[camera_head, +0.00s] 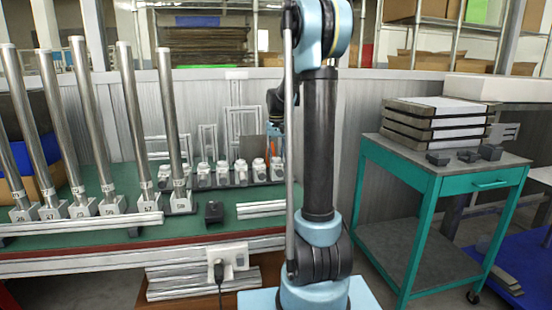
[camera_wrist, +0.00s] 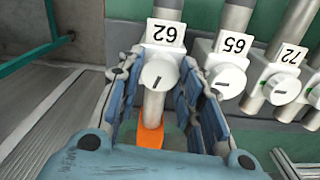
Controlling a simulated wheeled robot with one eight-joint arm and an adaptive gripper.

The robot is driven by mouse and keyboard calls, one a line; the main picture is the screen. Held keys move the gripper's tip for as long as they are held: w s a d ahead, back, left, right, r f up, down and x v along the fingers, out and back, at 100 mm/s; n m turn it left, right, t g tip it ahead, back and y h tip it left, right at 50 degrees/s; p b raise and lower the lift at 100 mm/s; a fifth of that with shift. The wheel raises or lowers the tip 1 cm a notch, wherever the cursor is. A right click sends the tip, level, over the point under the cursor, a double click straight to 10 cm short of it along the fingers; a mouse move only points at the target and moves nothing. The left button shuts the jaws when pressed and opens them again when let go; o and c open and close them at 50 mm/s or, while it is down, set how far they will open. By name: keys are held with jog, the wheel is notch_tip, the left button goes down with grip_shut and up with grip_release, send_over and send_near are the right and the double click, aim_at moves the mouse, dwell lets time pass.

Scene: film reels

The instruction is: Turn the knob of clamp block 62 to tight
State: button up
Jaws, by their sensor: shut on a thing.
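Clamp block 62 (camera_wrist: 165,33) is at the top middle of the wrist view, its label upside down. Its round white knob (camera_wrist: 160,75) has a short dark mark, nearly upright and slightly tilted. My gripper (camera_wrist: 156,83) has its blue padded fingers on both sides of the knob, shut on it. A grey rod and an orange piece (camera_wrist: 150,138) lie in line below the knob, between the fingers. In the head view my arm hides most of the gripper, and I cannot pick out block 62.
Blocks 65 (camera_wrist: 228,75) and 72 (camera_wrist: 284,85) stand close to the right in the wrist view. In the head view, tall metal tubes (camera_head: 125,110) stand on the green bench (camera_head: 90,238) at left. A teal cart (camera_head: 430,200) stands at right.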

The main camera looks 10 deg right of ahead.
aim_at(276, 158)
jog(key=m, duration=0.7)
jog(key=shift+w, duration=0.1)
jog(key=m, duration=0.3)
jog(key=shift+m, duration=2.2)
jog(key=o, duration=1.1)
jog(key=shift+c, duration=0.2)
notch_tip(276, 158, up, 12)
